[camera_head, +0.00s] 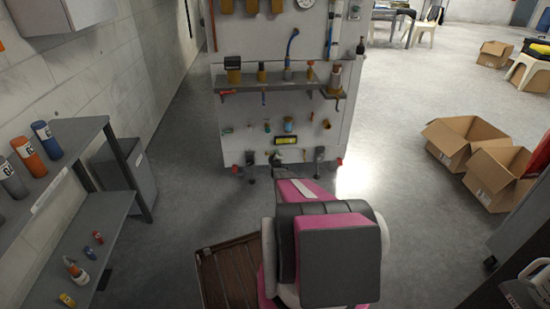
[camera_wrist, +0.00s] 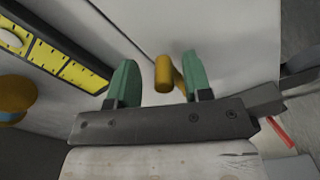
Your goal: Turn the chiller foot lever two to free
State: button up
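The chiller is a white panelled cabinet (camera_head: 230,130) straight ahead in the head view, with dark feet or levers (camera_head: 319,157) low on its front. My gripper (camera_wrist: 160,82) has two green fingers, spread apart and pointing at the white panel. A yellow-brown lever (camera_wrist: 163,73) stands between the fingers in the wrist view, nearer the right one, with no clear grip on it. Its stem runs partly behind the right finger. In the head view my gripper (camera_head: 277,160) is small at the cabinet's low front, and the lever there is hard to tell. I cannot read which lever is number two.
A yellow label in a black frame (camera_wrist: 65,62) and a brown-gold knob (camera_wrist: 15,95) are left of my fingers. A shelf (camera_head: 60,180) with bottles stands left, cardboard boxes (camera_head: 455,140) right. A brown slatted pallet (camera_head: 225,275) lies beside my arm. Floor between cabinet and boxes is clear.

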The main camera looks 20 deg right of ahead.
jog(key=shift+s+f, duration=0.1)
dwell(0.3)
jog(key=v, duration=1)
jog(key=shift+s, duration=0.3)
jog(key=shift+a, duration=0.1)
